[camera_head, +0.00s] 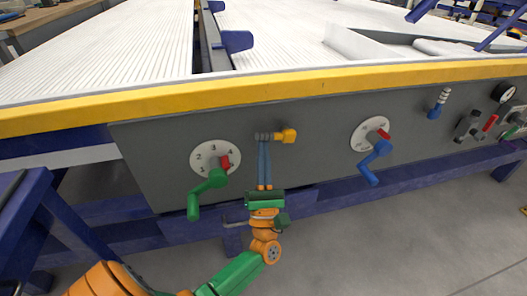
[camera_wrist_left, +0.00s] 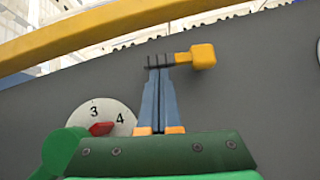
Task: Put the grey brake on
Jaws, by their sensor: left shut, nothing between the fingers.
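A short lever with a yellow knob (camera_head: 289,136) and a dark grey ribbed shaft sits on the grey panel, lying sideways with its knob to the right. The yellow knob also shows in the left wrist view (camera_wrist_left: 203,56). My left gripper (camera_head: 263,141) points up at this lever from below. Its two blue fingers are shut together with nothing between them. The fingertips overlap the ribbed shaft, left of the knob; I cannot tell whether they touch it. A similar lever with a blue knob (camera_head: 434,112) hangs downward further right. No label shows which is the grey brake. My right gripper is not in view.
A green crank (camera_head: 208,190) on a numbered dial is left of my gripper; a blue crank (camera_head: 374,161) on another dial is to the right. A yellow rail (camera_head: 250,93) runs above the panel. Blue frame beams run below. A grey fitting (camera_head: 467,127) is far right.

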